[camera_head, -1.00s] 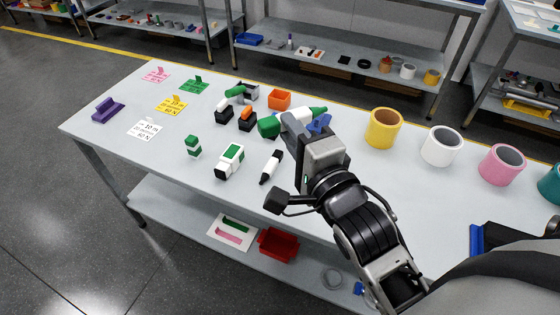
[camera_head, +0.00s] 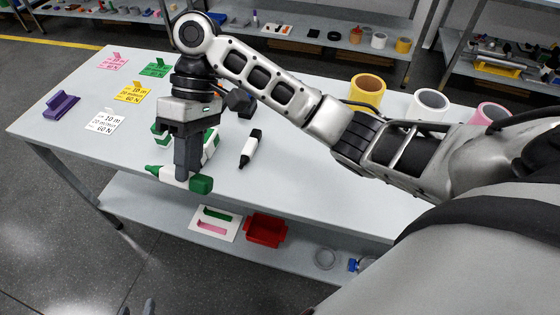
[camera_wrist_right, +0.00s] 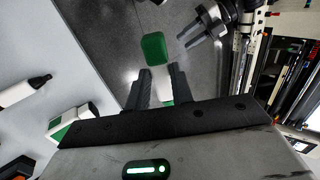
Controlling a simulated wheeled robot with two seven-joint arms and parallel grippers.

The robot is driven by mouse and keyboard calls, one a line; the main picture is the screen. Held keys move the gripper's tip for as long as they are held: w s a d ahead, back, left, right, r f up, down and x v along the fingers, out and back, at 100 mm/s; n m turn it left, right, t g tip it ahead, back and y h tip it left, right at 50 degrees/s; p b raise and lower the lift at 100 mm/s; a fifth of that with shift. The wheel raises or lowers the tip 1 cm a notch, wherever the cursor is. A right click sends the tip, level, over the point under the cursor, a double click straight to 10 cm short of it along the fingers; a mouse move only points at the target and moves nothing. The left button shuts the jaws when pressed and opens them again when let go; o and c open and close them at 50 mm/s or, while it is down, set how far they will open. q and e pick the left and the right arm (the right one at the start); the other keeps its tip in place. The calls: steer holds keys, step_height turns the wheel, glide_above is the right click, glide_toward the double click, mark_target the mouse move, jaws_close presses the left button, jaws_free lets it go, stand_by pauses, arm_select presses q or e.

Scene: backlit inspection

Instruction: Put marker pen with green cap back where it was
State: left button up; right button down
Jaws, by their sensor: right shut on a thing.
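The marker pen with green cap (camera_head: 201,184) has a white body and green ends. It lies roughly level in my right gripper (camera_head: 186,172), which is shut on its middle at the table's front edge. In the right wrist view its green cap (camera_wrist_right: 153,48) shows beyond the fingertips of my right gripper (camera_wrist_right: 158,80), with dark floor behind. My left gripper (camera_head: 138,308) barely shows at the bottom left, low and away from the table. It shows in the right wrist view (camera_wrist_right: 203,28) with its fingers apart and empty.
A black-and-white marker (camera_head: 250,148) lies right of my right gripper. A green-and-white block (camera_head: 211,145) and a green item (camera_head: 160,134) are partly hidden behind it. Several label cards and a purple holder (camera_head: 61,104) are at left. A red bin (camera_head: 266,229) sits on the lower shelf.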

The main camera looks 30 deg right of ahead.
arm_select(q)
steer(key=b, duration=0.1)
steer(key=f+b, duration=0.1)
steer(key=b, duration=0.1)
steer(key=shift+w+d, duration=0.15)
steer(key=shift+d, duration=0.15)
arm_select(e)
steer(key=s+d+f+n+t+h, duration=0.1)
steer(key=s+d+n+t+h, duration=0.1)
steer(key=d+n, duration=0.5)
steer(key=s+d+f+n+t+h, duration=0.2)
steer(key=d+n+h, duration=0.1)
steer(key=d+n, duration=0.5)
steer(key=n, duration=0.3)
steer(key=shift+s, duration=0.3)
